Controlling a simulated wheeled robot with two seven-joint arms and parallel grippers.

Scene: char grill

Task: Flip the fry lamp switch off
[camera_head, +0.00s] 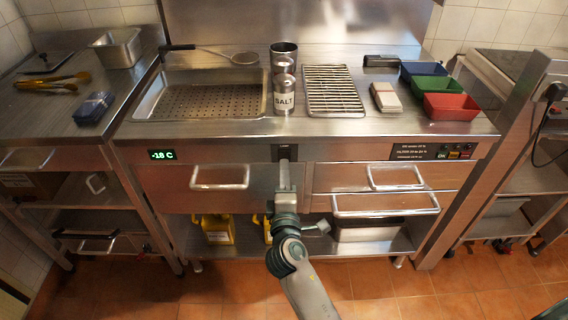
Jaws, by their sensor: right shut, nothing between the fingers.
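My right gripper (284,163) is shut and empty. It reaches up from the bottom middle to the front panel of the steel counter. A small dark fitting (279,150) sits on that panel right at the fingertips, which partly cover it. It may be the fry lamp switch, but its setting cannot be made out, nor whether the fingers touch it. No lamp can be clearly identified. My left gripper is not in view.
The counter holds a perforated pan (140,107), a salt shaker (285,101), a wire rack (334,90) and coloured bins (450,107). Drawer handles (220,186) stick out on both sides of my right gripper. A control panel (434,152) is at the right. Yellow bottles (217,230) stand below.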

